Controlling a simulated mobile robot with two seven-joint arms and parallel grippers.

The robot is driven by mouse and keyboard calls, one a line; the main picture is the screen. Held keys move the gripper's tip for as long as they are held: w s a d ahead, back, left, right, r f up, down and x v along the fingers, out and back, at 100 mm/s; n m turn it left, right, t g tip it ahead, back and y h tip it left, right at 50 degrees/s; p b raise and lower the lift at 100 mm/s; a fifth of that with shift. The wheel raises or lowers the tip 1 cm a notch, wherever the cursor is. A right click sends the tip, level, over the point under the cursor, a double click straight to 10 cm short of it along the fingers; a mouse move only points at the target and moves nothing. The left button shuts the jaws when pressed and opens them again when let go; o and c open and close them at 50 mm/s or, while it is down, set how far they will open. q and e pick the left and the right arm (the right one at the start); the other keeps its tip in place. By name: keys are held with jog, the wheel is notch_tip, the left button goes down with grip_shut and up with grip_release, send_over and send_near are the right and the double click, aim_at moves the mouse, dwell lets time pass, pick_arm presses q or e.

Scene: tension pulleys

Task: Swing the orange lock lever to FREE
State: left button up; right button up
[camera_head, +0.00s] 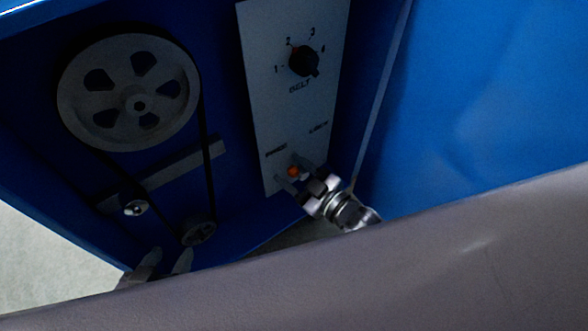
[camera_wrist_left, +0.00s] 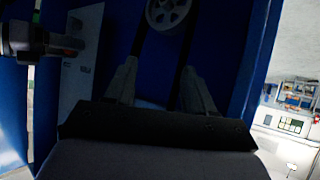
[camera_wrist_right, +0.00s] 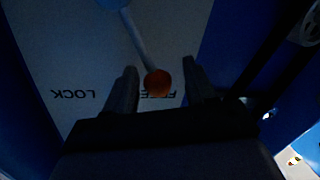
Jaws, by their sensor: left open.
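The orange lever knob (camera_head: 293,171) is low on the white panel (camera_head: 262,100). In the right wrist view the orange knob (camera_wrist_right: 157,82) ends a pale rod and covers part of the upside-down FREE label (camera_wrist_right: 166,94); the LOCK label (camera_wrist_right: 74,93) is to the left. My right gripper (camera_head: 294,172) has its fingers on either side of the knob, with gaps visible in the right wrist view (camera_wrist_right: 159,82), so it looks open. My left gripper (camera_head: 166,256) is open and empty below the small pulley; its fingers show in the left wrist view (camera_wrist_left: 160,85).
A large grey pulley (camera_head: 129,92) and a small pulley (camera_head: 198,232) carry a black belt beside a grey bar (camera_head: 165,175). A black BELT dial (camera_head: 304,61) is higher on the panel. Blue housing walls (camera_head: 480,90) enclose the space. A grey surface covers the lower head view.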

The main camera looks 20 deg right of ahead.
pick_arm(q)
jog(key=shift+r, duration=0.1)
pick_arm(e)
jog(key=shift+s+d, duration=0.15)
pick_arm(q)
jog(key=shift+s+a+f+p, duration=0.2)
jog(key=shift+a+f+p, duration=0.1)
jog(key=shift+a+p, duration=0.5)
pick_arm(e)
jog(key=v, duration=0.6)
jog(key=shift+s+d, duration=0.2)
jog(key=shift+s, duration=0.1)
pick_arm(q)
jog(key=shift+d, duration=0.25)
